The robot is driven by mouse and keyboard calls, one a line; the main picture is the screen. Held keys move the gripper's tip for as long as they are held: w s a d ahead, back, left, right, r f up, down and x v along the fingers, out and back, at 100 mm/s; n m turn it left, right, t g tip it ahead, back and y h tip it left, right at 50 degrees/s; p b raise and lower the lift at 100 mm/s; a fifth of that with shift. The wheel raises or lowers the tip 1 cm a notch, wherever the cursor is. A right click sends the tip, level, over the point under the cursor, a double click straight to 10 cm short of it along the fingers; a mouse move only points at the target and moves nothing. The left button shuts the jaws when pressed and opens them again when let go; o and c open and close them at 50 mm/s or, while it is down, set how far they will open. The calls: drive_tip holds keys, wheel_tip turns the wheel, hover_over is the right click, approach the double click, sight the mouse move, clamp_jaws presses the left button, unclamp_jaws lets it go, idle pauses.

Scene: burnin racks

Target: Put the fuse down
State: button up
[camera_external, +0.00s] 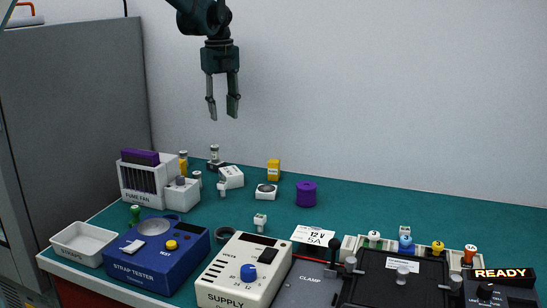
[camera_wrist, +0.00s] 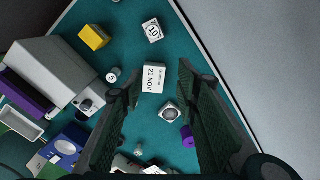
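My gripper (camera_external: 222,113) hangs high above the back of the green bench, pointing down. Its two fingers are apart with nothing between them; the wrist view also shows an empty gap. I cannot identify the fuse with certainty. A small pale cylinder (camera_wrist: 113,74) also shows left of the fingers in the wrist view.
The fume fan box (camera_external: 150,203), a white block (camera_external: 231,177), a yellow block (camera_external: 273,172), a round-topped white device (camera_external: 266,191) and a purple spool (camera_external: 306,194) stand on the bench. The strap tester (camera_external: 155,265), supply (camera_external: 235,280) and clamp unit fill the front. The bench's back right is clear.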

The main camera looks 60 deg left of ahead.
drive_tip(key=s+d+r+n+t, duration=0.1)
drive_tip(key=d+r+n, duration=0.35)
drive_tip(key=d, duration=0.85)
drive_tip(key=s+d+r+n+t+y, duration=0.1)
drive_tip(key=s+d+r, duration=0.1)
drive_tip(key=d+r, duration=0.8)
drive_tip(key=s+d+r+n+t, duration=0.15)
drive_tip(key=d+r, duration=0.25)
drive_tip(key=d, duration=1.1)
drive_tip(key=s+d+n+t, duration=0.1)
drive_tip(key=s+d+n, duration=0.1)
drive_tip(key=s+d, duration=0.45)
drive_tip(key=s+d+n, duration=0.3)
drive_tip(key=d, duration=0.6)
drive_tip(key=s+d+f+n+t+h, duration=0.1)
drive_tip(key=s+d+f+n, duration=0.3)
drive_tip(key=s+d, duration=0.8)
drive_tip(key=shift+s+d+f+n+t, duration=0.35)
drive_tip(key=shift+s+f+t, duration=0.35)
drive_tip(key=shift+s, duration=0.45)
wheel_tip(320, 180, down, 22)
drive_tip(key=b, duration=2.2)
drive_tip(key=shift+f+b, duration=0.25)
drive_tip(key=shift+b, duration=0.15)
